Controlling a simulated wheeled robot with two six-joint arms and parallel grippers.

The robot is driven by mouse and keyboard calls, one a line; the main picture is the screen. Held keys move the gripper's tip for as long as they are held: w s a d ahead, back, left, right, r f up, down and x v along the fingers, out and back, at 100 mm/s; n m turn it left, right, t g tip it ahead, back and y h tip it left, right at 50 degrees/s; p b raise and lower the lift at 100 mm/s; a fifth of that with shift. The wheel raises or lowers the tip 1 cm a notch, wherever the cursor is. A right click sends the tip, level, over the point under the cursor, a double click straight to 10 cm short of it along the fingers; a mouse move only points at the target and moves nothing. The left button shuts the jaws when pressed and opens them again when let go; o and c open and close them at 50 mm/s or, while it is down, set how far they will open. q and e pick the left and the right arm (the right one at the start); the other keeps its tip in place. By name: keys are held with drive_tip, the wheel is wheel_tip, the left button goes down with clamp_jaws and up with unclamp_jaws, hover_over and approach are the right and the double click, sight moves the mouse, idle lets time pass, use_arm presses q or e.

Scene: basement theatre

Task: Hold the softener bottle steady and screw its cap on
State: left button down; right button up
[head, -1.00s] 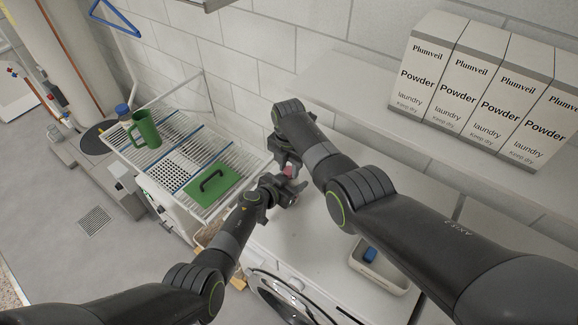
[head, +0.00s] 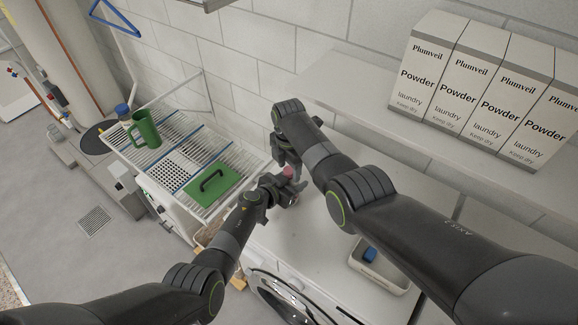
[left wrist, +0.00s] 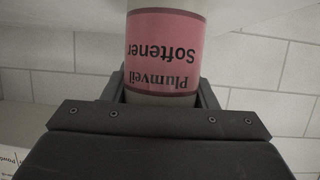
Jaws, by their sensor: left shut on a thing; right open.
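The softener bottle (left wrist: 165,50) has a pink "Plumveil Softener" label, upside down in the left wrist view. My left gripper (left wrist: 165,98) is shut around it. My right gripper (head: 291,160) is open just above that pink part. The arms hide most of the bottle in the head view, and the cap's seating cannot be made out.
A white rack (head: 170,130) at left holds a green jug (head: 146,130) and a green board with a black handle (head: 212,185). A tray (head: 382,278) with a blue item (head: 370,255) sits at right. Powder boxes (head: 480,95) stand on the shelf behind.

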drive_tip(key=shift+r, duration=2.25)
drive_tip(key=shift+o, duration=0.5)
drive_tip(key=o, duration=0.5)
wheel_tip(320, 180, up, 12)
use_arm(q)
drive_tip(key=shift+c, duration=2.4)
unclamp_jaws()
